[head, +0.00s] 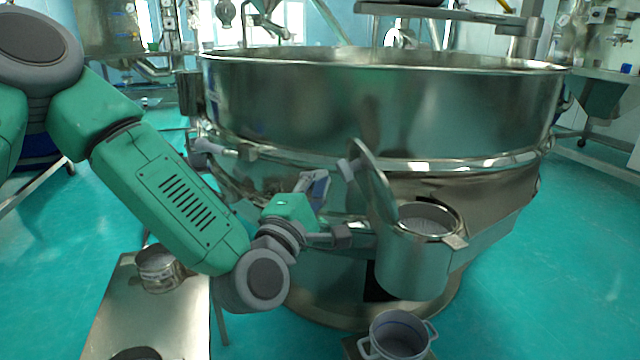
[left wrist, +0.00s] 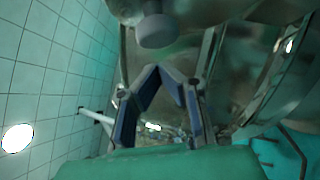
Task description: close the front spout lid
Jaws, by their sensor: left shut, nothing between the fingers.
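The front spout (head: 415,265) is a metal cylinder on the front of the sieve, with its round mouth uncovered. Its lid (head: 374,182) stands raised and steeply tilted at the left side of the mouth, with a pale knob (head: 346,170) on its left face. My left gripper (head: 320,186) is just left of the lid and knob, shut and empty, and appears apart from them. In the left wrist view, my gripper's blue-padded fingers (left wrist: 165,80) show below a round grey knob (left wrist: 157,31). My right gripper is not in view.
The large steel sieve drum (head: 380,105) fills the middle behind the spout. A two-handled pot (head: 400,335) stands below the spout. A metal table (head: 185,325) at lower left holds a round sieve-like container (head: 158,268). Green floor is open at right.

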